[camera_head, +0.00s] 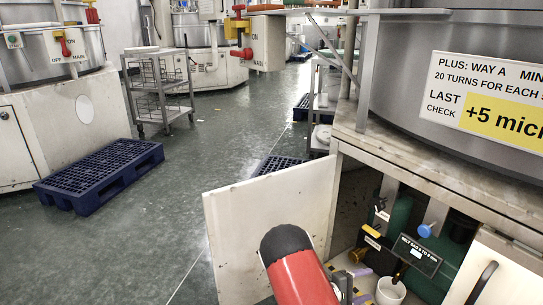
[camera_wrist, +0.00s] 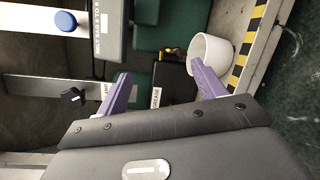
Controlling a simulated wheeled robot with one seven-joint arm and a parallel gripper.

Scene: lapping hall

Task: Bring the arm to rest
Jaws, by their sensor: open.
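My gripper (camera_wrist: 163,84) is open, with two purple fingers spread and nothing seen between them. In the head view my red and black arm reaches down before an open machine cabinet, and part of my gripper (camera_head: 347,285) shows beside it at the cabinet's lower opening. A white cup (camera_wrist: 210,52) stands just beyond the right finger in the wrist view; it also shows in the head view (camera_head: 391,291). A black box with a pale label (camera_wrist: 172,84) lies beyond the gap between the fingers. I cannot tell whether the fingers touch anything.
The white cabinet door (camera_head: 262,215) stands open, close behind my arm. Inside are a blue knob (camera_head: 425,230), a black sign (camera_head: 416,255) and green cylinders. A striped edge (camera_wrist: 249,45) borders the cabinet floor. A blue pallet (camera_head: 100,172) and a wire cart (camera_head: 160,90) stand left; open floor lies between.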

